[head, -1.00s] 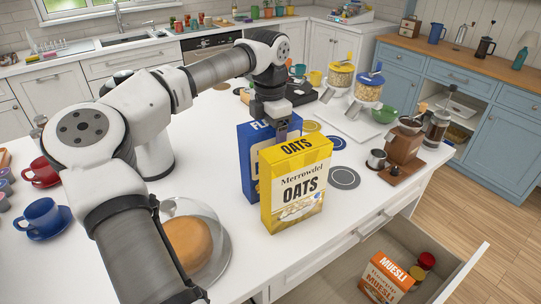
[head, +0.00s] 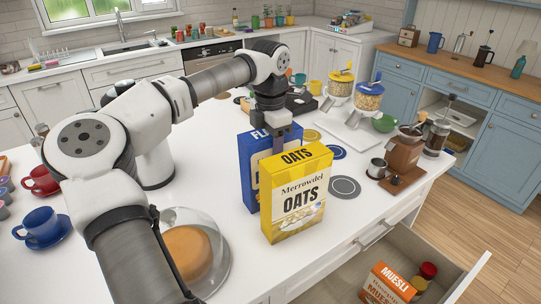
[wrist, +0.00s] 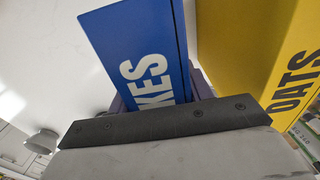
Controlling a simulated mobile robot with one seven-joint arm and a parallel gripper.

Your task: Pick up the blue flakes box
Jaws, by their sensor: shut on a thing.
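The blue flakes box (head: 248,172) stands upright on the white island, behind and left of the yellow oats box (head: 297,200), which hides part of it. My gripper (head: 276,142) points down at the top of the blue box and is shut on it. In the wrist view the blue box (wrist: 146,50) lies at the jaws, with the yellow box (wrist: 245,50) close beside it on the right. The fingertips are mostly hidden by the boxes and the gripper body.
A cake under a glass cover (head: 190,252) stands at the front left. A brown coffee grinder (head: 402,158) and cereal dispensers (head: 368,97) stand at the right. An open drawer at the front right holds an orange muesli box (head: 388,284).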

